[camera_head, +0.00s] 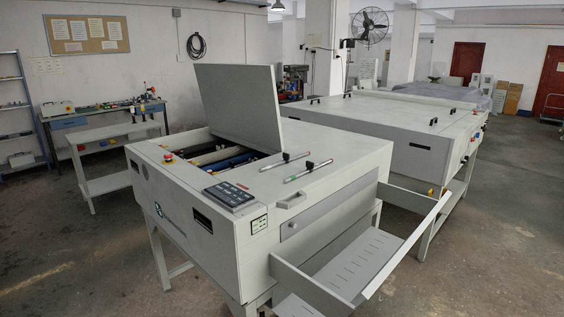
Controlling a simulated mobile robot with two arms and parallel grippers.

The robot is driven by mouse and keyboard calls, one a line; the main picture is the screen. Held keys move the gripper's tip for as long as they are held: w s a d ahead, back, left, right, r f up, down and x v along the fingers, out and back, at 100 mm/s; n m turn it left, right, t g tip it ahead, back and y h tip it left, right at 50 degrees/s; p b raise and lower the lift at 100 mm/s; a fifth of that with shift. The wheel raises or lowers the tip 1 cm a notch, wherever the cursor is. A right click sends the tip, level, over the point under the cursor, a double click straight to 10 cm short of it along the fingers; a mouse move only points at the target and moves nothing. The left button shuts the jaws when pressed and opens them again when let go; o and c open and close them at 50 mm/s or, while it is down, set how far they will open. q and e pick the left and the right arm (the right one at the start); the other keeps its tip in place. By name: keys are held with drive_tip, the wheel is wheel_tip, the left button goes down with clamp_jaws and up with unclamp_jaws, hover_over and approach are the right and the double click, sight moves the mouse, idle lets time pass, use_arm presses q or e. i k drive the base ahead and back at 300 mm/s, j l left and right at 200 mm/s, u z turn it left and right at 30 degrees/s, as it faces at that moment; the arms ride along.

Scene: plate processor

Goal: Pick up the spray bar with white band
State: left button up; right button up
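Two thin spray bars lie apart and roughly parallel on the flat top of the plate processor (345,150). The farther bar (272,165) is grey with a dark knob near its middle. The nearer bar (298,175) is also pale grey with a dark knob, and small coloured marks show near its ends. The bands are too small for me to tell which bar has the white one. Neither of my grippers is in view.
The processor's raised lid (239,105) stands behind its open bay with rollers (225,155). A control panel (229,194) sits at the front left corner. An output tray (350,265) juts out at the front right. A white bench (115,135) stands left, with open floor around.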

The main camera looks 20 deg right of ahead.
sight(287, 157)
drive_tip(key=z, duration=0.2)
drive_tip(key=i+j+z, duration=0.25)
drive_tip(key=j+z, duration=0.3)
drive_tip(key=i+j+z, duration=0.1)
drive_tip(key=j+z, duration=0.15)
drive_tip(key=i+j+z, duration=0.25)
drive_tip(key=j, duration=1.3)
drive_tip(key=j+z, duration=0.25)
drive_tip(key=j, duration=1.3)
